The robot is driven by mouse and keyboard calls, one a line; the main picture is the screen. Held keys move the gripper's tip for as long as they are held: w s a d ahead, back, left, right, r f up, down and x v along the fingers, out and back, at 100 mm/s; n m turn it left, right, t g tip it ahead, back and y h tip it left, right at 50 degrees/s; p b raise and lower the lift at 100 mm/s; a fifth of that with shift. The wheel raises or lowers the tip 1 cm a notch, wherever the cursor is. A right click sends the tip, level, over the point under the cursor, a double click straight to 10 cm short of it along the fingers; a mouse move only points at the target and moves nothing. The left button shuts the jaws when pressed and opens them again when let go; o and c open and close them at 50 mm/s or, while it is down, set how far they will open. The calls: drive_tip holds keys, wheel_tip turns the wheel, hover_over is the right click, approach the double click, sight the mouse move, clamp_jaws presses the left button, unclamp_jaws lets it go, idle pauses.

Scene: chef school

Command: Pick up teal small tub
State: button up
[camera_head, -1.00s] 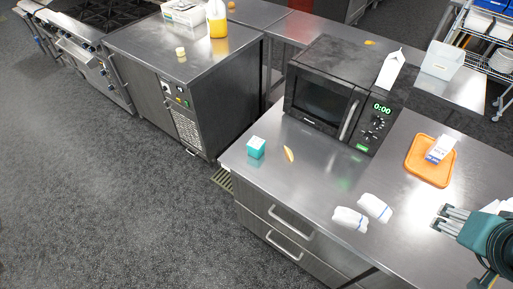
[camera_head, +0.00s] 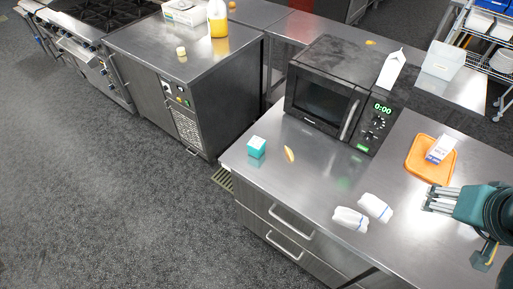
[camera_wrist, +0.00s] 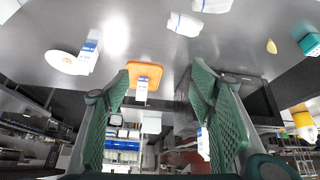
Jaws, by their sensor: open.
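The teal small tub (camera_head: 256,147) is a small box-like tub with a lighter top. It stands near the left end of the steel counter, left of the microwave. It also shows at the right edge of the wrist view (camera_wrist: 308,41). My gripper (camera_head: 428,199) is at the right of the head view, above the counter and well apart from the tub. In the wrist view its two green fingers (camera_wrist: 165,110) are spread with nothing held between them.
A black microwave (camera_head: 323,96) stands behind the tub. A yellow-orange wedge (camera_head: 289,154) lies right beside the tub. Two white packets (camera_head: 350,218) lie between my gripper and the tub. An orange tray (camera_head: 421,166) with a white carton (camera_head: 440,149) lies behind my gripper.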

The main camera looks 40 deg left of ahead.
drive_tip(key=w+a+n+g+y, duration=0.1)
drive_tip(key=w+a+n, duration=0.2)
drive_tip(key=w+a, duration=0.35)
drive_tip(key=w+a+n+g, duration=0.1)
drive_tip(key=w+a+n, duration=0.15)
drive_tip(key=a, duration=0.65)
drive_tip(key=n+g+h, duration=0.1)
drive_tip(key=n+g, duration=0.4)
drive_tip(key=n, duration=0.7)
hover_over(257, 142)
drive_tip(key=f, duration=2.3)
drive_tip(key=shift+w+d+f, duration=0.15)
drive_tip(key=shift+w+d, duration=0.05)
drive_tip(key=shift+d, duration=0.1)
drive_tip(key=shift+s+a+f, duration=0.2)
drive_tip(key=shift+a+f, duration=0.15)
drive_tip(key=shift+f, duration=0.1)
drive_tip(key=shift+f, duration=1.2)
